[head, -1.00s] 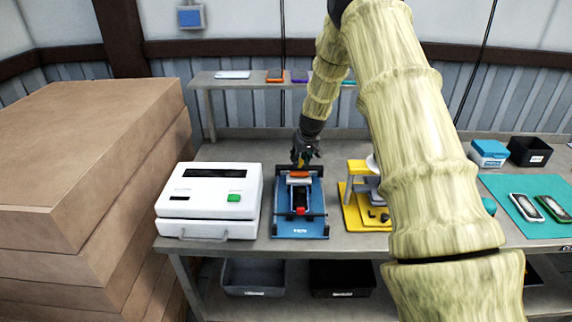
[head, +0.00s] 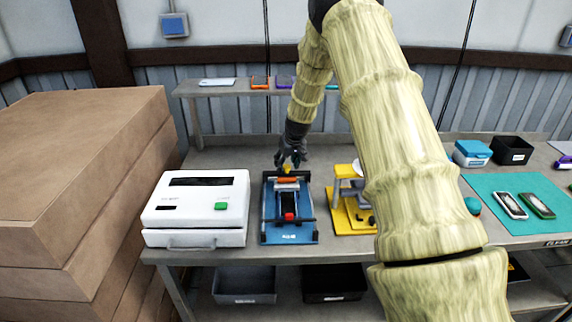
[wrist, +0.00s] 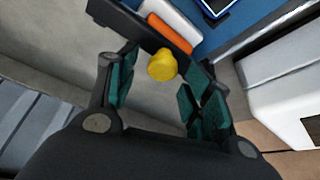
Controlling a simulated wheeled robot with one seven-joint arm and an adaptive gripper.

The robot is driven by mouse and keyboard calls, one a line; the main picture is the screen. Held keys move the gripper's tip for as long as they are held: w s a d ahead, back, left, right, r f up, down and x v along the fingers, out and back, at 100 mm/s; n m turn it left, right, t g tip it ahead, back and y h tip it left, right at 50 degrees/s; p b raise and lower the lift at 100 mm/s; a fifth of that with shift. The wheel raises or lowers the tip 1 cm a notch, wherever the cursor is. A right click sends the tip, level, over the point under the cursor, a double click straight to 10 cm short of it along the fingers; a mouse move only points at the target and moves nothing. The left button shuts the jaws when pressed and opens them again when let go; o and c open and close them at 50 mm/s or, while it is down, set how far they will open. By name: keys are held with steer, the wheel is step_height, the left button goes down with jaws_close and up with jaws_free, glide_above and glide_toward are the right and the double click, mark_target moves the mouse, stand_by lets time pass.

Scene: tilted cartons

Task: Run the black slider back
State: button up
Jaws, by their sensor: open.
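A blue fixture (head: 290,237) with two side rails lies on the bench. A black slider bar (wrist: 128,28) crosses its far end and carries a yellow knob (wrist: 161,66); the bar also shows in the head view (head: 268,174). An orange piece on a pale block (head: 287,181) is just in front of the bar, and a red piece (head: 289,216) is nearer. My gripper (wrist: 157,88) is open behind the bar. In the wrist view the knob shows between the teal-padded fingers, near their tips; I cannot tell whether they touch it.
A white machine with a green button (head: 197,207) stands close left of the fixture. A yellow stand (head: 345,218) is close on the right, partly behind my arm. A shelf (head: 222,88) is behind. Cartons (head: 75,180) are stacked at the left.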

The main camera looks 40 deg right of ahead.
steer(key=d+v, duration=0.1)
steer(key=v, duration=1)
steer(key=shift+a+r, duration=0.2)
steer(key=shift+a, duration=0.2)
steer(key=shift+s, duration=0.1)
